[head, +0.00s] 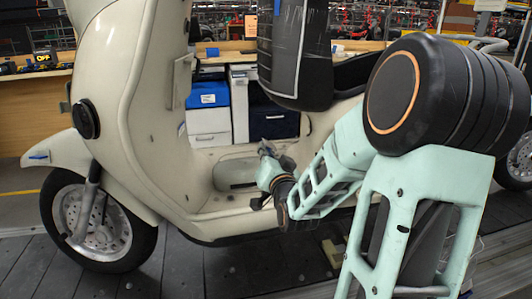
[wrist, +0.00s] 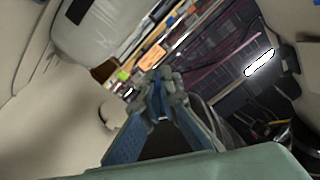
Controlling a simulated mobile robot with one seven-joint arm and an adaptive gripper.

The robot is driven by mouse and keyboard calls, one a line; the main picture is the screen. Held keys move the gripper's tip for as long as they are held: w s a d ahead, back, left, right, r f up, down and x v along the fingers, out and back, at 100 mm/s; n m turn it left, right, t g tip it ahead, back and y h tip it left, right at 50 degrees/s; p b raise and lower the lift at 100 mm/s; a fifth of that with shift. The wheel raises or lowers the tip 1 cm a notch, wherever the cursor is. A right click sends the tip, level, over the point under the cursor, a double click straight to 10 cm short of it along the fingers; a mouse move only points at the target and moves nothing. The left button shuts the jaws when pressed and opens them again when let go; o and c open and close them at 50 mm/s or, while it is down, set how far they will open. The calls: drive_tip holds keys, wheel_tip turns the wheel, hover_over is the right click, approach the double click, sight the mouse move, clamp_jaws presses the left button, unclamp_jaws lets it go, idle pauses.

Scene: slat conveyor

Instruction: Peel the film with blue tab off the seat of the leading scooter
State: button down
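The cream scooter (head: 135,90) stands side-on in the head view, its front wheel to the left. A dark upright padded shape with pale film-like lines (head: 292,50), apparently its tipped-up seat, rises above the footwell; its top is cut off by the frame.
Blue tabs also show on the front fender (head: 38,154) and near the shelf (head: 212,51). Blue-and-white boxes (head: 208,108) stand behind the footwell. The legshield (wrist: 55,120) is close on the left in the wrist view. The slat conveyor (head: 190,272) lies below.

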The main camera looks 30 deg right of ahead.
drive_tip(key=shift+f, duration=0.1)
drive_tip(key=s+a+f+b, duration=0.2)
drive_tip(key=a, duration=0.1)
drive_tip(key=s+a+f+b, duration=0.1)
drive_tip(key=a, duration=0.1)
drive_tip(key=shift+f+b, duration=0.15)
drive_tip(key=shift+b, duration=0.2)
drive_tip(key=shift+d+r+p, duration=0.2)
drive_tip(key=shift+r+p, duration=0.1)
drive_tip(key=shift+p, duration=0.1)
